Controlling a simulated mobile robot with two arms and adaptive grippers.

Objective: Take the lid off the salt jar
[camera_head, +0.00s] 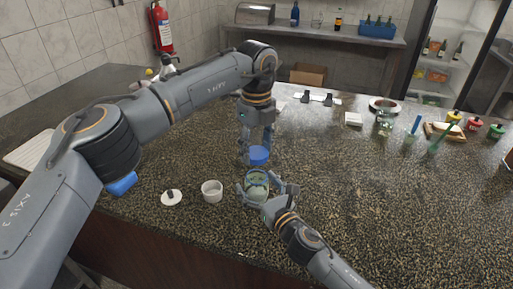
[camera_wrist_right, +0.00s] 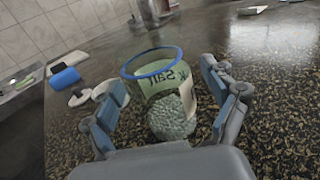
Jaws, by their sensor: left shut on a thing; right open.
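The salt jar (camera_head: 257,187) is clear glass and stands upright on the dark speckled counter. In the right wrist view the jar (camera_wrist_right: 168,108) shows a blue rim, an open top, a lettered label and pale grains inside. The blue lid (camera_head: 259,155) is off the jar, above it in the head view. My left gripper (camera_head: 256,147) is shut on the lid from above. My right gripper (camera_head: 262,187) is open, with its fingers on either side of the jar; whether they touch it I cannot tell.
Left of the jar are a small white bowl (camera_head: 211,191), a white lid with a dark knob (camera_head: 171,198) and a blue block (camera_head: 121,184). Glasses with blue and green sticks (camera_head: 411,133) and small colored pots (camera_head: 474,123) stand at the right. The front right counter is clear.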

